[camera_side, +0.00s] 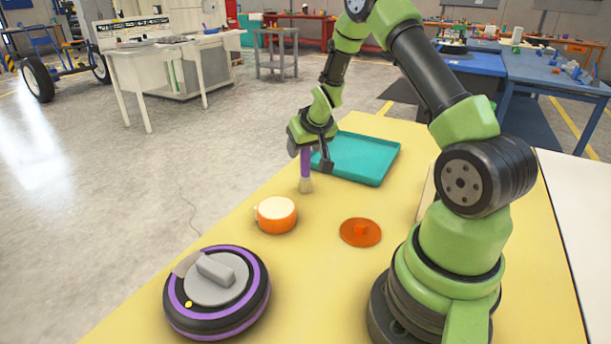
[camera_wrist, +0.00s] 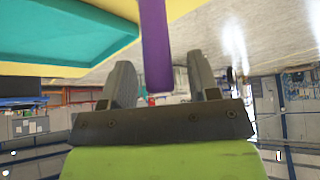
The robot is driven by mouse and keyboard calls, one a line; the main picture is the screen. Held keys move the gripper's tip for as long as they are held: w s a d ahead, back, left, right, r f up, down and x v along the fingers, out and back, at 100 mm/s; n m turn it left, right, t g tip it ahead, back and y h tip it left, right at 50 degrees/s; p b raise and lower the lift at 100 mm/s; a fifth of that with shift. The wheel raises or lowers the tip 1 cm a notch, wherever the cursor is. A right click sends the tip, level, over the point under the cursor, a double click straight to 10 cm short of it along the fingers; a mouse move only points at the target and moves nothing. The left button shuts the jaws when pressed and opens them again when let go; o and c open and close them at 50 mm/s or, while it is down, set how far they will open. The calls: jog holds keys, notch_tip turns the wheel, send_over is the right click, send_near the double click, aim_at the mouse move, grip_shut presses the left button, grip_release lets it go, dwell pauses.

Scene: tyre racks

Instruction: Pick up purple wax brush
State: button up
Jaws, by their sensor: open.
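The purple wax brush (camera_side: 305,168) stands upright on the yellow table, with its pale bristles down, near the left edge of the teal tray. My gripper (camera_side: 312,158) is at the brush's upper handle in the side view. In the wrist view the purple handle (camera_wrist: 155,45) comes down between the two grey fingers of my gripper (camera_wrist: 160,82), with gaps on both sides. The fingers are open and not closed on it. The top part of the handle is partly hidden by my gripper in the side view.
The teal tray (camera_side: 374,172) lies just right of the brush. An orange pot with a cream top (camera_side: 277,213), an orange lid (camera_side: 360,232) and a black and purple wheel-shaped object (camera_side: 218,291) are nearer on the yellow table (camera_side: 317,270). The table's left edge is close to the brush.

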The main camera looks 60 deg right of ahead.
jog(key=shift+w+d+f, duration=0.15)
jog(key=shift+w+f, duration=0.1)
jog(key=shift+f, duration=0.25)
grip_shut()
jog(key=shift+r, duration=0.1)
notch_tip(320, 180, up, 10)
jog(key=shift+f, duration=0.1)
dwell(0.4)
